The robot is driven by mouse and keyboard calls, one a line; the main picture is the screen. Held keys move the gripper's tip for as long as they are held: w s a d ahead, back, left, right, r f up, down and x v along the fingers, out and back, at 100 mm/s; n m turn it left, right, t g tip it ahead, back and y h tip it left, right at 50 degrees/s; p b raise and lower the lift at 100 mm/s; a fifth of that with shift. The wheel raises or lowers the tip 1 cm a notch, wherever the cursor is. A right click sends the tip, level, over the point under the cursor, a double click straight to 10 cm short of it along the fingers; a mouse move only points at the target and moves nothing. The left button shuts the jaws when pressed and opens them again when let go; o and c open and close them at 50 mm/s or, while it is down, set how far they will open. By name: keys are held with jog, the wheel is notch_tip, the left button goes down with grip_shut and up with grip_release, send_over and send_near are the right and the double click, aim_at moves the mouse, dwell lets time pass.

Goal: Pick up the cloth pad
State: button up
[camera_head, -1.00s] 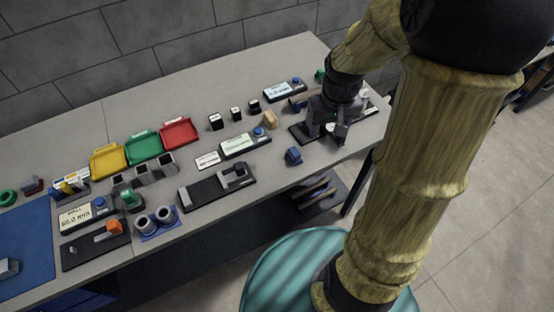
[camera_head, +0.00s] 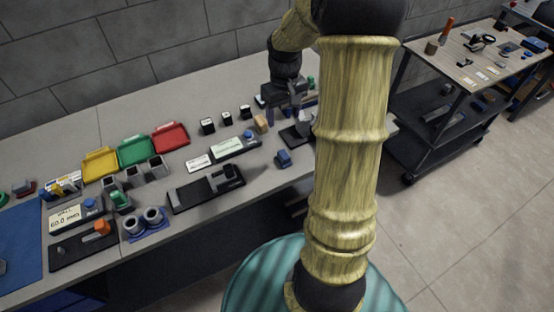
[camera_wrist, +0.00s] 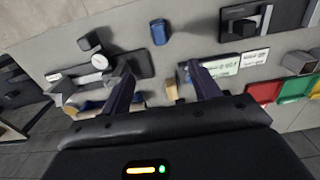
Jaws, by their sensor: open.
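I cannot tell for sure which thing is the cloth pad. A small tan block-like piece (camera_head: 261,123) stands on the grey bench; in the wrist view the tan piece (camera_wrist: 171,88) shows between my fingers, farther off. A small blue piece (camera_head: 283,158) lies nearer the bench's front edge; it also shows in the wrist view (camera_wrist: 160,32), above the fingers. My gripper (camera_head: 287,104) is over the bench's right part. In the wrist view my gripper (camera_wrist: 160,72) has its two dark fingers apart with nothing held. My arm hides part of the bench's right end.
Yellow (camera_head: 99,163), green (camera_head: 136,149) and red (camera_head: 170,137) trays stand left on the bench. Small dark blocks, a display unit (camera_head: 234,146) and a black fixture (camera_head: 207,188) lie close by. A cart (camera_head: 470,60) stands at the right. The bench's back strip is clear.

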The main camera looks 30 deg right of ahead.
jog(key=shift+f, duration=0.1)
jog(key=p, duration=0.1)
send_near(284, 154)
jog(key=f, duration=0.3)
jog(key=w+f, duration=0.1)
jog(key=f, duration=0.1)
jog(key=shift+f, duration=0.2)
jog(key=shift+s, duration=0.1)
jog(key=shift+s+f+p, duration=0.15)
jog(key=shift+f+p, duration=0.3)
jog(key=shift+f, duration=0.85)
jog(key=shift+s+f+p, duration=0.15)
jog(key=shift+f+p, duration=0.3)
jog(key=shift+f, duration=0.85)
jog(key=c, duration=1.1)
jog(key=shift+c, duration=0.2)
